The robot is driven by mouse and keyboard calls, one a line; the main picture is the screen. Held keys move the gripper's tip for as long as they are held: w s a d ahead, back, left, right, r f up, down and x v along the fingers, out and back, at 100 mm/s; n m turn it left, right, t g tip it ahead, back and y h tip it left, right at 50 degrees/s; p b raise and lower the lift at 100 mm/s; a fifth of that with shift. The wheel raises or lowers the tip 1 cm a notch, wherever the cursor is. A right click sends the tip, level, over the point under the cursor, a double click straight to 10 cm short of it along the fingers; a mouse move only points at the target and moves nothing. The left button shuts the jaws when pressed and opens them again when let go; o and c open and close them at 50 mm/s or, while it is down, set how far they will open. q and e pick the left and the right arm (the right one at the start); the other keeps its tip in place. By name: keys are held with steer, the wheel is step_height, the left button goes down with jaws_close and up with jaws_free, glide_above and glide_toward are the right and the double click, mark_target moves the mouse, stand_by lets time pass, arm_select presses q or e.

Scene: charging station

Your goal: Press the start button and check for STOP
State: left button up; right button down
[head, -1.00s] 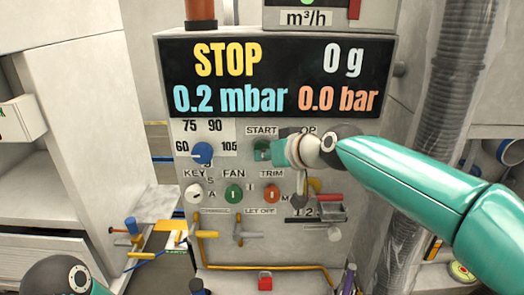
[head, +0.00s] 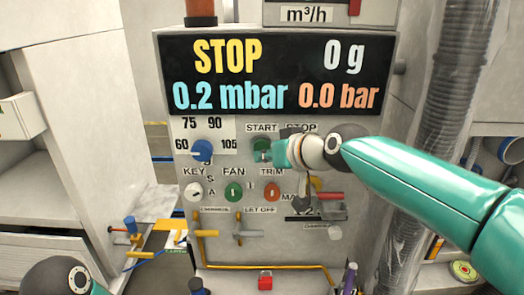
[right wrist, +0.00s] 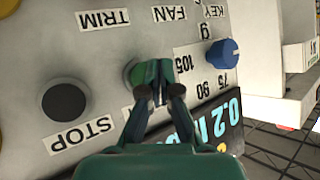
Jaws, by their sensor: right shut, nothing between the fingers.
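The green start button (head: 261,145) sits under the START label on the grey panel. It also shows in the right wrist view (right wrist: 136,72), partly covered by my fingers. My right gripper (head: 272,153) is shut and empty, its tips at the button's edge. In the right wrist view the tips (right wrist: 158,82) overlap the button; I cannot tell whether they touch it. The dark stop button (right wrist: 66,101) is beside it; in the head view my arm hides it. The display (head: 282,75) reads STOP in yellow, 0 g, 0.2 mbar and 0.0 bar. My left gripper is out of view.
A blue dial (head: 202,151) is left of the start button. Key, fan and trim (head: 272,191) knobs sit below. Levers and a yellow pipe (head: 262,267) are lower down. A wrapped hose (head: 440,110) stands at right, and a white cabinet (head: 85,110) at left.

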steer(key=shift+s+b, duration=0.95)
steer(key=shift+s, duration=1.55)
